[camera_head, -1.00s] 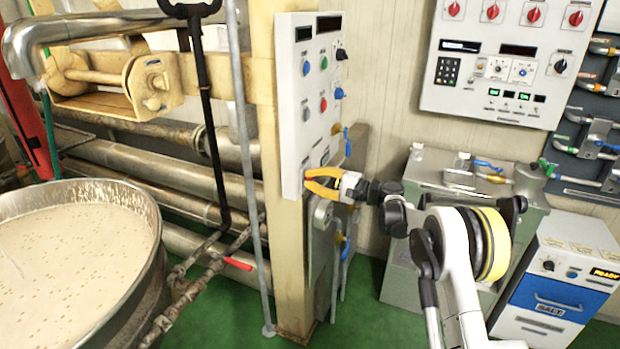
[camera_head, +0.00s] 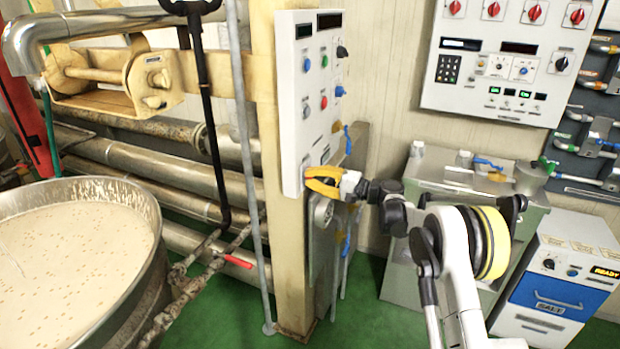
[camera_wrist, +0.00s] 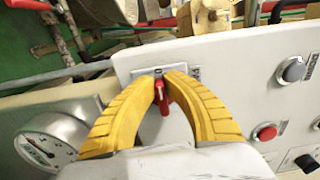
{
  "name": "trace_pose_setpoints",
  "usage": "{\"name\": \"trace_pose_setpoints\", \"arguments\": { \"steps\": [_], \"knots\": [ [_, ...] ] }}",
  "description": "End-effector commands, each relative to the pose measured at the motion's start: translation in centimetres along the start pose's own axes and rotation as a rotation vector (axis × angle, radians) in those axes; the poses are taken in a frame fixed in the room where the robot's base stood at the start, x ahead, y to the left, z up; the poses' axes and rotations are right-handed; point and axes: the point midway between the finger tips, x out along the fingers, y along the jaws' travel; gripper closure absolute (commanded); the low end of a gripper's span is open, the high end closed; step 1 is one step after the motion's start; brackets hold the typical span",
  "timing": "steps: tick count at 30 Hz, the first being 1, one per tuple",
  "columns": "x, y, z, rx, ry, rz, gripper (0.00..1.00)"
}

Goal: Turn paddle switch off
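The paddle switch is a small red lever (camera_wrist: 164,98) on a plate at the near edge of the white control panel in the wrist view. Its handle points down in that picture. My gripper (camera_wrist: 163,78) has two curved yellow fingers, with their tips close together on either side of the lever. The tips appear shut on it, though exact contact is hard to see.
The panel also carries a grey knob (camera_wrist: 293,69) and a red button (camera_wrist: 265,132). A round gauge (camera_wrist: 45,143) lies beside my left finger. A kettle of pale mixture (camera_head: 70,240) stands at left. A metal cabinet (camera_head: 440,200) stands at right.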

Motion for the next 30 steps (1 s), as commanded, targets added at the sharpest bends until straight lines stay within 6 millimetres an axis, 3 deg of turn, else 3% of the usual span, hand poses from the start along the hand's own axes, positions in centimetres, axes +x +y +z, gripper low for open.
{"name": "trace_pose_setpoints", "arguments": {
  "steps": [1, 2, 14, 24, 30],
  "knots": [
    [0.0, 0.0, 0.0, 0.0, 0.0, 0.0, 0.75],
    [0.0, 0.0, 0.0, 0.0, 0.0, 0.0, 0.67],
    [-0.8, 0.0, -0.1, 0.001, 0.001, 0.0, 0.67],
    [-7.9, 0.0, -0.1, 0.0, 0.003, 0.0, 0.67],
    [-11.0, 0.0, 0.0, 0.0, 0.001, 0.0, 0.67]
  ]
}}
